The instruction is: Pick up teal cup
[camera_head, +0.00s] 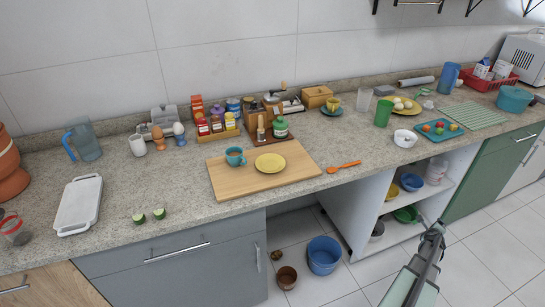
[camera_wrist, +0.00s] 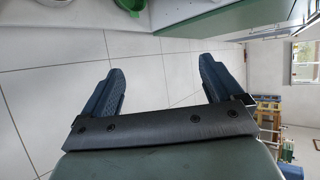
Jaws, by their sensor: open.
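The teal cup (camera_head: 235,156) stands upright on the left part of a wooden cutting board (camera_head: 290,175) on the counter. A yellow plate (camera_head: 270,163) lies just right of it on the same board. My gripper (camera_head: 438,232) is low at the right of the head view, in front of the open shelves, well away from the cup. In the wrist view my gripper (camera_wrist: 160,84) has its two fingers spread wide with only floor tiles between them. The cup is not in the wrist view.
An orange spoon (camera_head: 344,167) lies right of the board. Spice jars and bottles (camera_head: 215,124) stand behind it. Two green pieces (camera_head: 148,216) lie near the front edge at left. A blue bucket (camera_head: 323,255) stands on the floor below. The counter's front edge lies between my gripper and the cup.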

